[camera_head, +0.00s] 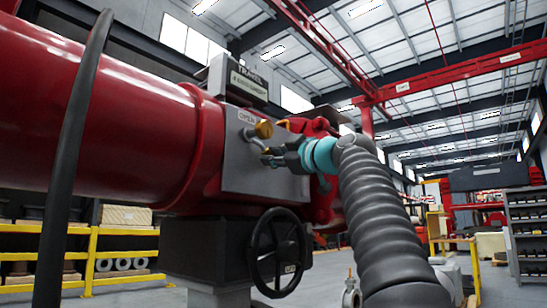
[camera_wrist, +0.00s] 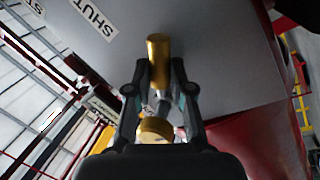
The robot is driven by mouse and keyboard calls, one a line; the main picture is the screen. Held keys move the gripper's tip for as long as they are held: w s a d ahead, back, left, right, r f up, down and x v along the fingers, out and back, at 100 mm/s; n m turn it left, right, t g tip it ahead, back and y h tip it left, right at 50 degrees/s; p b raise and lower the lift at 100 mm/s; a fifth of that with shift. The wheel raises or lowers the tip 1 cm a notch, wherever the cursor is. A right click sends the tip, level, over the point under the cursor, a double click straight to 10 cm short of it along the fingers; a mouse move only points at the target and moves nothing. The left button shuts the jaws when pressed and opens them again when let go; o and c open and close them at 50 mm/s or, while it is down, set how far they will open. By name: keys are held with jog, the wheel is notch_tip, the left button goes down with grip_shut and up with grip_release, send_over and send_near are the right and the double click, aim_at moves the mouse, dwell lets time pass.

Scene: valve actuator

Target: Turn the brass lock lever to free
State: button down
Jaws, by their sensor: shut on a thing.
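The brass lock lever shows in the wrist view as an upright gold cylinder (camera_wrist: 158,52) against the grey panel (camera_wrist: 225,60). My gripper (camera_wrist: 161,75) has one fingertip on each side of it and is shut on it. A second round brass piece (camera_wrist: 155,128) shows lower down between the fingers; how it joins the lever is hidden. The contact itself is too small to tell there.
A white label reading SHUT (camera_wrist: 94,17) is on the panel. The large red cylinder (camera_head: 95,110) fills the left, with a black hose (camera_head: 75,130) in front. A black handwheel (camera_head: 279,252) stands below the panel. Yellow railings (camera_head: 92,258) and shelving (camera_head: 526,225) stand farther back.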

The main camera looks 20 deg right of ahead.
jog(key=c, duration=1)
grip_release()
jog(key=v, duration=1.2)
